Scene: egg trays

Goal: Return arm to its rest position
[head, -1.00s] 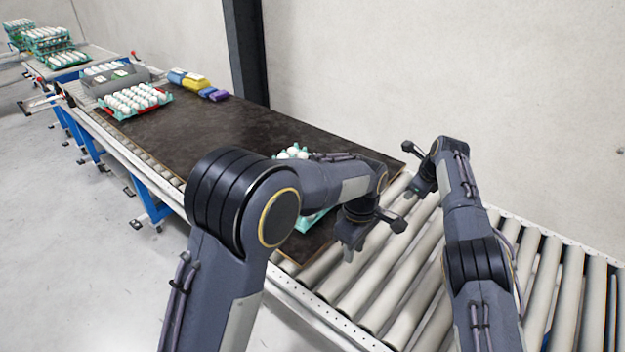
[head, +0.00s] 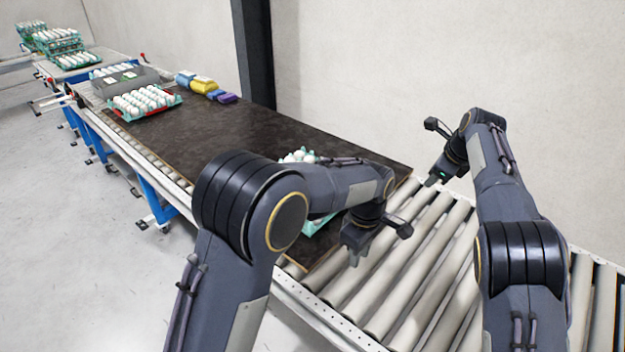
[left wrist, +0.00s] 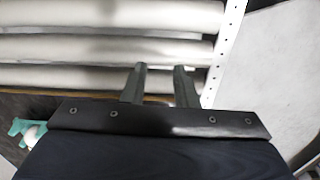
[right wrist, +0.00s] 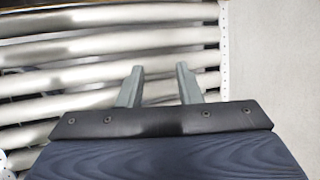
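My left gripper (head: 353,259) hangs over the rollers near the front edge of the dark board in the head view. In the left wrist view its two fingers (left wrist: 161,85) stand apart with nothing between them. My right gripper (head: 432,181) is over the rollers near the board's right corner. In the right wrist view its fingers (right wrist: 157,85) are also apart and empty, with bare rollers below. My left arm partly hides an egg tray on the board.
The partly hidden teal egg tray (head: 318,224) holds white eggs. Another egg tray (head: 143,103) stands at the far end of the dark board (head: 250,140), near a grey box and yellow and blue packs (head: 203,85). Bare rollers (head: 400,285) lie in front; a wall (head: 400,60) stands behind.

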